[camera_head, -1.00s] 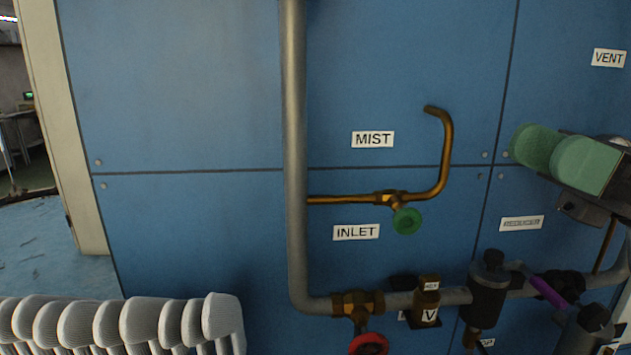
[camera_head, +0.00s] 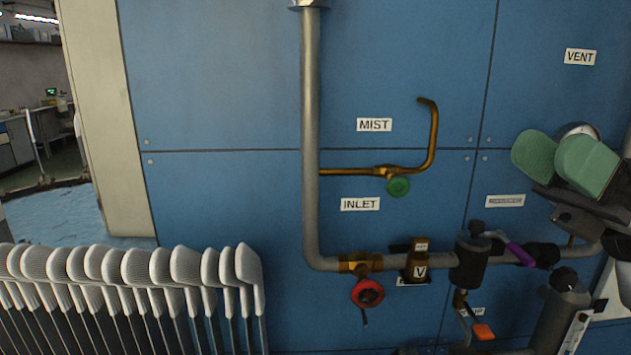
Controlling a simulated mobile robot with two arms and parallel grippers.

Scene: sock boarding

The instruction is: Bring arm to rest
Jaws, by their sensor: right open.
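My right gripper (camera_head: 563,160) comes in from the right edge with two green padded fingers. The fingers stand apart with nothing between them. It is in front of the blue panel, over the right part of the pipework, and a round gauge shows partly behind it. It hides some of the panel there. My left gripper is not in view.
A blue panel (camera_head: 230,80) carries a grey pipe (camera_head: 312,150), a green valve knob (camera_head: 398,187), a red valve wheel (camera_head: 367,293) and a purple-handled valve (camera_head: 521,254). A row of white sock-covered boards (camera_head: 135,268) stands at lower left. A doorway opens at far left.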

